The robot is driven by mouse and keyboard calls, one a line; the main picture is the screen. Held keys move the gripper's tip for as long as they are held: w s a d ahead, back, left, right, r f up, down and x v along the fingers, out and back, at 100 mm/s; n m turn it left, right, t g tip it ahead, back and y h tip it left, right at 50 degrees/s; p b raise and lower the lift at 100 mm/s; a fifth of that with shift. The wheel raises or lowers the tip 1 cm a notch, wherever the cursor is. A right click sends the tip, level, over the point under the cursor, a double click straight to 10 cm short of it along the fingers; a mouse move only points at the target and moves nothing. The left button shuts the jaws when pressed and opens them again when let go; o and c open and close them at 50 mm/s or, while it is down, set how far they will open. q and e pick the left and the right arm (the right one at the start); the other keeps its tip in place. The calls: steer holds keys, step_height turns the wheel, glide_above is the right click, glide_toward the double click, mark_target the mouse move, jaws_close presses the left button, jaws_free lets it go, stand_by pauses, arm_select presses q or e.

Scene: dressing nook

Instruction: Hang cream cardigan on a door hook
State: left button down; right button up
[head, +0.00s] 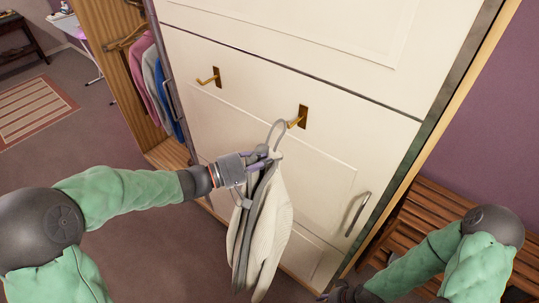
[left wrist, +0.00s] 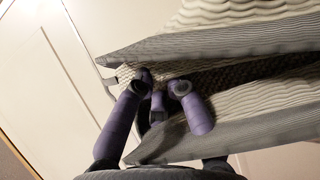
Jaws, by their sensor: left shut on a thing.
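The cream cardigan (head: 270,225), with grey edging, hangs in front of the cream door (head: 300,60). My left gripper (head: 264,154) is shut at the cardigan's top, by the neck of its grey hanger. The left wrist view shows the purple fingers (left wrist: 160,92) against the cardigan's ribbed cloth (left wrist: 240,45). The hanger's curved hook (head: 275,128) rises above the gripper, close to the right brass door hook (head: 298,117); I cannot tell if they touch. The left brass door hook (head: 210,77) is empty. My right gripper (head: 338,293) is partly cut off at the bottom edge.
An open wardrobe section (head: 125,75) with several hanging clothes stands left of the door. The door has a metal handle (head: 357,214) at lower right. A slatted wooden bench (head: 425,205) stands at right. A striped rug (head: 38,108) lies on the floor at left.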

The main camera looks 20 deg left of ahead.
arm_select(q)
steer(key=shift+b, duration=0.4)
steer(key=shift+w+d+f+b, duration=0.25)
steer(key=shift+w+f+b, duration=0.4)
steer(key=shift+b, duration=0.35)
steer(key=shift+w+d+f+b, duration=0.25)
steer(key=shift+w+f+b, duration=0.15)
steer(key=shift+w+b, duration=0.5)
steer(key=shift+w+d+f+b, duration=0.25)
steer(key=shift+w+f+b, duration=0.3)
steer(key=shift+b, duration=0.6)
steer(key=shift+f, duration=0.1)
steer(key=c, duration=1.2)
jaws_free()
